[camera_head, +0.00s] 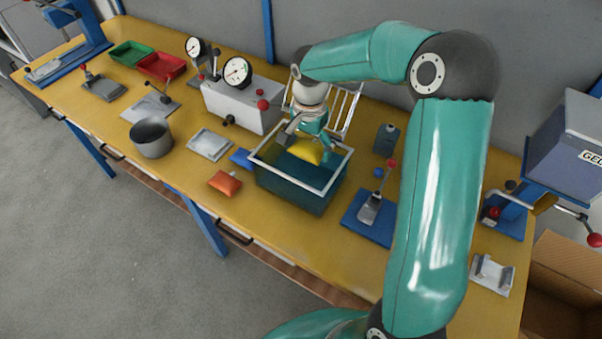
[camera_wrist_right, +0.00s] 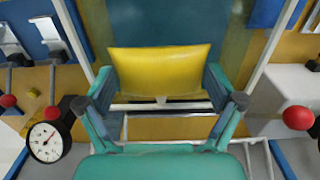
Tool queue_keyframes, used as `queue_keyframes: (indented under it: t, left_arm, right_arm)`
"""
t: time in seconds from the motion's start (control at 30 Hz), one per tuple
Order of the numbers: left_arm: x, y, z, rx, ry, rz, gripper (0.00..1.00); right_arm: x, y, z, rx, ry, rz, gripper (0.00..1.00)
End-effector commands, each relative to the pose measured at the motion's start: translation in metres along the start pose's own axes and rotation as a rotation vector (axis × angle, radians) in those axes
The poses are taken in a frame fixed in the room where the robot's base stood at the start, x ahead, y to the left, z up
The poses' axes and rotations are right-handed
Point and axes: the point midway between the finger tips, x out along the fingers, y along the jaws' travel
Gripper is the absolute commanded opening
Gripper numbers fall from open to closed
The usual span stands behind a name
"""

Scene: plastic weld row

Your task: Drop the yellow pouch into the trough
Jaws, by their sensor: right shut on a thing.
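The yellow pouch (camera_head: 306,150) is held by my right gripper (camera_head: 305,141) over the trough. In the right wrist view the yellow pouch (camera_wrist_right: 160,72) sits between the fingers of my right gripper (camera_wrist_right: 163,92), which is shut on it. The trough (camera_head: 298,196) is a dark blue-green box with a pale rim on the yellow table. In the right wrist view its inside (camera_wrist_right: 205,25) shows behind the pouch. I cannot tell exactly how far the pouch is above the trough floor. My left gripper is not in view.
An orange pouch (camera_head: 225,182) lies on the table (camera_head: 265,235) left of the trough. A white rack (camera_head: 347,106) and a grey box with gauge (camera_head: 240,105) stand behind it. A blue-based lever clamp (camera_head: 368,217) is to its right. A grey pot (camera_head: 151,138) stands farther left.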

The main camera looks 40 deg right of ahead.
Motion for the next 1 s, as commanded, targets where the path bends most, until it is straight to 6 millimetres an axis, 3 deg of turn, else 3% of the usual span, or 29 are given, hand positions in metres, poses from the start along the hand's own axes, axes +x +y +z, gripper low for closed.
queue_keyframes:
  t: [0.1, 0.4, 0.43, 0.47, 0.83, 1.0]
  left_arm:
    - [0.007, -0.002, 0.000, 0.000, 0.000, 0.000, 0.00]
    - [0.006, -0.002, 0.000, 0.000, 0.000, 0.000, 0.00]
    - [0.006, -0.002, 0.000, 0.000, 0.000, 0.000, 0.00]
    - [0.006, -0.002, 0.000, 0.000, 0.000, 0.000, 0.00]
    - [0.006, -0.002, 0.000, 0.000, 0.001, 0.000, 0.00]
    - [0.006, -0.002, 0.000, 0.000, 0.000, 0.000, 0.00]
  right_arm:
    - [0.010, 0.000, 0.000, 0.000, 0.000, 0.000, 0.66]
    - [0.010, -0.001, 0.000, -0.001, 0.000, 0.000, 0.66]
    - [0.010, -0.001, 0.000, -0.001, 0.000, 0.000, 0.96]
    - [0.010, -0.001, 0.001, -0.001, 0.000, 0.000, 1.00]
    - [0.008, -0.001, 0.001, -0.001, 0.000, -0.001, 1.00]
    - [-0.007, -0.002, 0.000, -0.001, 0.002, -0.004, 1.00]
